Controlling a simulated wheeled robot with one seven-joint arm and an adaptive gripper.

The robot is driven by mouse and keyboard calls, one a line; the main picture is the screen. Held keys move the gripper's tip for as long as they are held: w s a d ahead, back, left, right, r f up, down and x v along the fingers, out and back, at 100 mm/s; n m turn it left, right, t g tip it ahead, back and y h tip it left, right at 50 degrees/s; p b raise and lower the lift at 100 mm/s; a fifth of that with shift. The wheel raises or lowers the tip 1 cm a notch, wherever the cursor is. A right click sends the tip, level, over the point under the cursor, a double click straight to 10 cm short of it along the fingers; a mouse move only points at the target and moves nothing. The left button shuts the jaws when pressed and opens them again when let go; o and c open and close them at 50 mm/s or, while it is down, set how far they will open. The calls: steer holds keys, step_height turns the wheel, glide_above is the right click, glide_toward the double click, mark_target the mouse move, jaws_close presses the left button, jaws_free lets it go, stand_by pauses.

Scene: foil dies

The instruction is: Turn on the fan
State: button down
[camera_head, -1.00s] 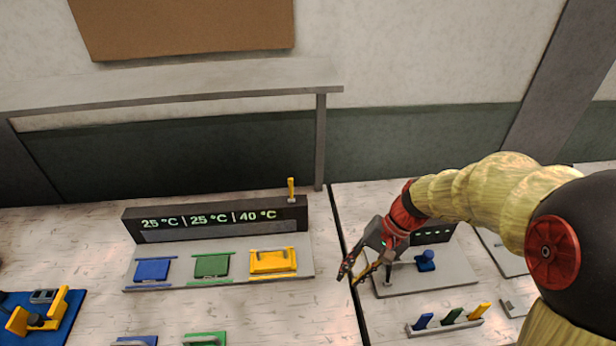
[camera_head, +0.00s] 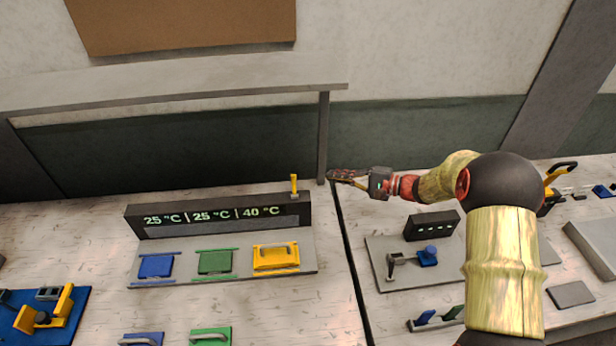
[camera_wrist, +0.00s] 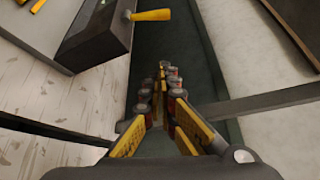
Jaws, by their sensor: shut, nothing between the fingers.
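No fan can be made out in either view. The lever also shows in the wrist view (camera_wrist: 150,15), sticking out from the box (camera_wrist: 98,35). My gripper (camera_head: 332,175) is shut and empty. It is raised to the right of the lever, apart from it, and points left. In the wrist view the closed fingertips (camera_wrist: 162,68) point along the dark wall band, with the lever ahead and to the left.
A grey shelf (camera_head: 180,84) on a post (camera_head: 323,140) is close behind my gripper. Blue, green (camera_head: 214,262) and yellow (camera_head: 276,257) handled panels lie before the box. A right-hand plate holds a blue knob (camera_head: 429,256) and a dark box (camera_head: 432,225).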

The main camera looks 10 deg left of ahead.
mark_target(294, 186)
steer(key=shift+s, duration=0.1)
steer(key=shift+a, duration=0.2)
steer(key=s+a, duration=0.1)
steer(key=a, duration=0.8)
steer(key=shift+s+f+b, duration=0.2)
steer(key=shift+b, duration=0.2)
steer(key=shift+n+b, duration=0.4)
steer(key=shift+b, duration=0.35)
